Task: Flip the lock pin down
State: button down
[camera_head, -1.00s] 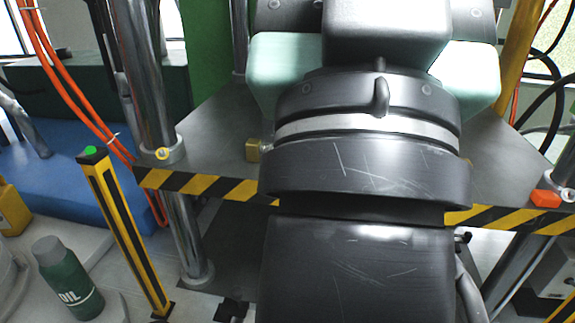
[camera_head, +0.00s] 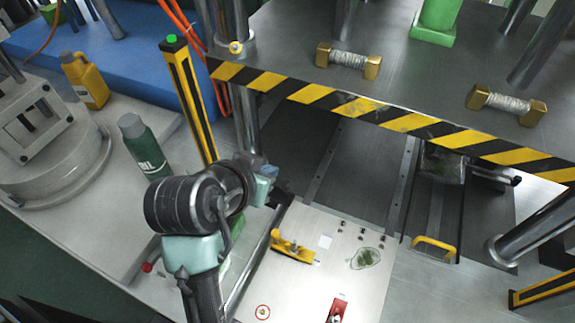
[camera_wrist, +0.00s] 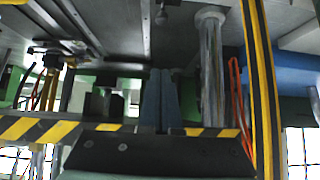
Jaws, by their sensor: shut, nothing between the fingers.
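No part is plainly recognisable as the lock pin. On the white panel (camera_head: 310,280) in the head view lie a yellow lever-like part (camera_head: 292,247) and a red part (camera_head: 337,310), the latter near the bottom edge. A yellow handle (camera_head: 435,248) stands to their right. My gripper shows in the wrist view (camera_wrist: 160,74), its two blue-grey fingers side by side, shut and empty. In the head view my arm is at lower left, its end above the panel's upper left corner. The fingertips there are small and partly hidden by the wrist.
A black-and-yellow striped press edge (camera_head: 400,122) crosses above the panel, with steel columns (camera_head: 530,235) beside it. A striped post (camera_head: 190,100) and green oil bottle (camera_head: 145,148) stand left. Two gold-ended spools (camera_head: 348,60) lie on the upper plate.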

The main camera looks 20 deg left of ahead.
jog(key=shift+s+f, duration=0.3)
jog(key=shift+f, duration=0.15)
send_over(289, 180)
jog(key=s, duration=0.3)
notch_tip(289, 180, down, 7)
jog(key=shift+a+f+p, duration=0.1)
jog(key=shift+f+p, duration=0.6)
jog(key=shift+f, duration=1.3)
